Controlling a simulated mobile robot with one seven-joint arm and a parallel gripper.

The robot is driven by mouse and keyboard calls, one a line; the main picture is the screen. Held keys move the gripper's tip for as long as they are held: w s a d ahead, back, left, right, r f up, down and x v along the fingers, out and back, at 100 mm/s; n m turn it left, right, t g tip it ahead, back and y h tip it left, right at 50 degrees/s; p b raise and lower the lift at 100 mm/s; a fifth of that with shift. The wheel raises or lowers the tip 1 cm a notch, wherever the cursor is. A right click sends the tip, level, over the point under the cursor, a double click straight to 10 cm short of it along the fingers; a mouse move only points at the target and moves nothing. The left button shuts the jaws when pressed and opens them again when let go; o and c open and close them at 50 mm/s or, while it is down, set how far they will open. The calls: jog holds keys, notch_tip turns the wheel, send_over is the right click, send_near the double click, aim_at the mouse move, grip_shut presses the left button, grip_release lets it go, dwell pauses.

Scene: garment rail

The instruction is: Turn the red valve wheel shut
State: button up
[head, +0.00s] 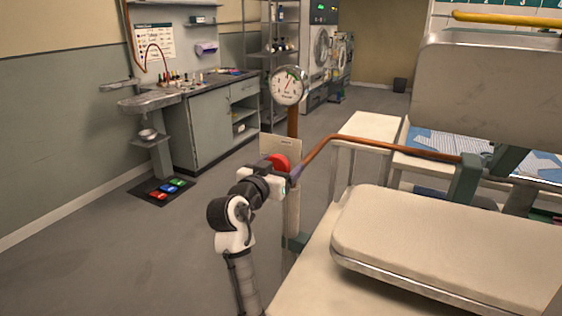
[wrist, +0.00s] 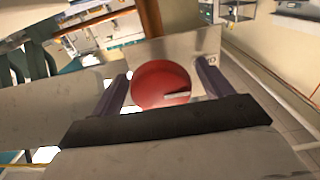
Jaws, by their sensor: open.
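The red valve wheel (head: 279,162) shows in the head view just behind my gripper (head: 293,176), in front of a pale plate on a post. My gripper and wrist hide part of it. In the wrist view the red valve wheel (wrist: 160,84) is a red disc with a pale mark near its lower right. My gripper (wrist: 160,80) is open there, with one finger on each side of the wheel. I cannot tell whether the fingers touch its rim.
A round pressure gauge (head: 288,85) stands above the valve on a copper pipe. A grey workbench (head: 215,125) stands behind left. The floor (head: 130,255) at left is clear.

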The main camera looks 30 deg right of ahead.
jog(key=shift+w+d, duration=0.25)
jog(key=shift+d, duration=0.15)
jog(key=c, duration=1)
